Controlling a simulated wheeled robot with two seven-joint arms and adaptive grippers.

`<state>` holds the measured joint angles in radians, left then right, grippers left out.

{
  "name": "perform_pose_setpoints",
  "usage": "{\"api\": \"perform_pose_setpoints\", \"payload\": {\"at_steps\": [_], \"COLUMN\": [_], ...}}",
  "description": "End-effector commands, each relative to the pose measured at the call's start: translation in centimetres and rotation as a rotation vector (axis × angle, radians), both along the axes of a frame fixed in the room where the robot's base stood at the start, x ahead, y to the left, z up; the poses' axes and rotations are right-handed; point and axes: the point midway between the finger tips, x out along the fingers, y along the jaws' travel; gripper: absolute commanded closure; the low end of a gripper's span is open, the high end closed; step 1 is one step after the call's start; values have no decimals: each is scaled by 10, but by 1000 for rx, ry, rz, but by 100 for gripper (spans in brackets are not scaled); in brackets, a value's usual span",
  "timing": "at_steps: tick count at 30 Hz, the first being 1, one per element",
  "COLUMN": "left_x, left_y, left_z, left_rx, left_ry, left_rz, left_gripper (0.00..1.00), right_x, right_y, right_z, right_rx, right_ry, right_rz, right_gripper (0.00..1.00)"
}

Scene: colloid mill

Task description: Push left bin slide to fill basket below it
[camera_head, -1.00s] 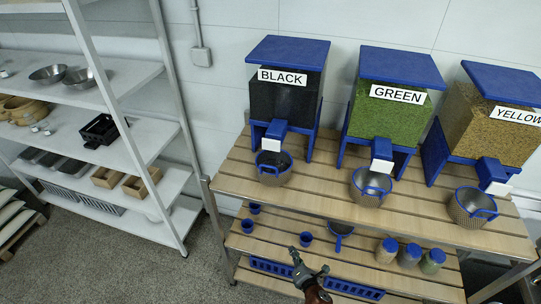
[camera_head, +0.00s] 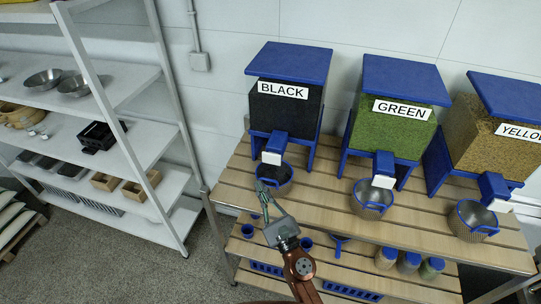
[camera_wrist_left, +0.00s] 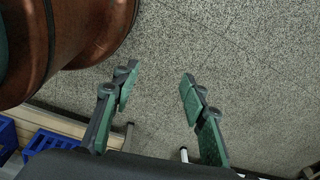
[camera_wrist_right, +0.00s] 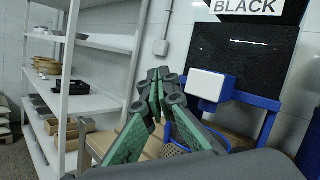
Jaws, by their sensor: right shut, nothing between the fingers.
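The left bin, labelled BLACK (camera_head: 285,105), holds dark material under a blue lid. Its slide (camera_head: 274,148) is blue with a white front plate and sits above a basket (camera_head: 274,178) with a blue rim and handle. My right gripper (camera_head: 264,188) is shut and empty, in front of the basket and below the slide, at its left side in the picture. In the right wrist view the shut fingertips (camera_wrist_right: 158,75) are left of the slide's white plate (camera_wrist_right: 207,85), apart from it. My left gripper (camera_wrist_left: 155,85) is open and empty above the floor.
The GREEN bin (camera_head: 394,130) and YELLOW bin (camera_head: 490,140) stand to the right, each over its own basket (camera_head: 372,198). The slatted table (camera_head: 325,205) has lidded jars and blue cups below. A white shelf rack (camera_head: 130,150) stands at the left.

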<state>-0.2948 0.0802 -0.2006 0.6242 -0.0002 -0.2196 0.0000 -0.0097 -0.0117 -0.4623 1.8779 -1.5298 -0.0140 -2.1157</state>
Motion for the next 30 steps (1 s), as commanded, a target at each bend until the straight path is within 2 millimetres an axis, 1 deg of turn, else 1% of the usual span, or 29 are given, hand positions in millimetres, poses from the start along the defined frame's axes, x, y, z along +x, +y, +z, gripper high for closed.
{"api": "perform_pose_setpoints", "payload": {"at_steps": [6,10,13,17,24,30], "left_x": [-11,-13,-13,-12,-8,-6], "left_y": [0,1,1,1,0,0], "left_z": [-1,-1,-2,-2,-3,-8], "left_rx": [0,1,1,1,0,0], "left_ry": [14,17,16,15,10,7], "left_rz": [3,3,3,3,3,2], "left_gripper": [60,60,60,60,60,60], "right_x": [0,1,6,19,51,72], "right_y": [-1,-1,-2,-6,-16,-23], "right_z": [0,-1,0,0,-1,-2], "right_rx": [-1,0,1,2,1,-1], "right_ry": [0,1,1,1,2,1], "right_rz": [-2,-1,-1,1,0,0], "right_gripper": [100,100,100,100,100,100]}}
